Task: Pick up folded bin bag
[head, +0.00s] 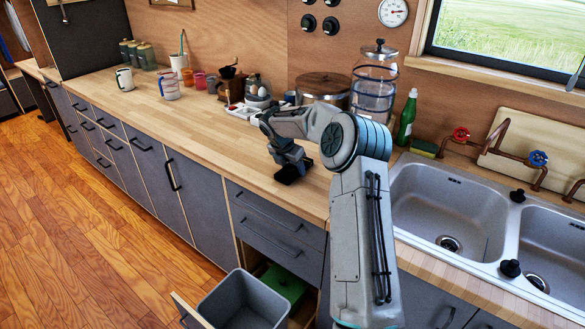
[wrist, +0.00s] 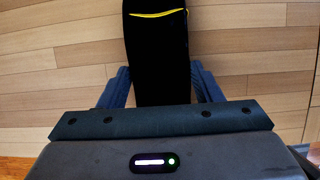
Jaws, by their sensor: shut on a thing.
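The folded bin bag is black with a yellow line across it. In the wrist view the folded bin bag (wrist: 158,50) lies between the two fingers of my gripper (wrist: 160,82) and reaches up past the top edge. In the head view my gripper (head: 290,162) points down over the wooden counter near its front edge, and the dark folded bin bag (head: 288,176) shows at its fingertips. My gripper is shut on the bag. I cannot tell whether the bag still touches the counter. Its near end is hidden by my gripper.
Below the counter (head: 195,135) an open drawer holds a grey bin (head: 240,302) and a green-lidded box (head: 285,285). A pot (head: 322,88), glass jar (head: 374,90) and green bottle (head: 406,120) stand behind my arm. A double sink (head: 450,215) is at right. The counter's front left is clear.

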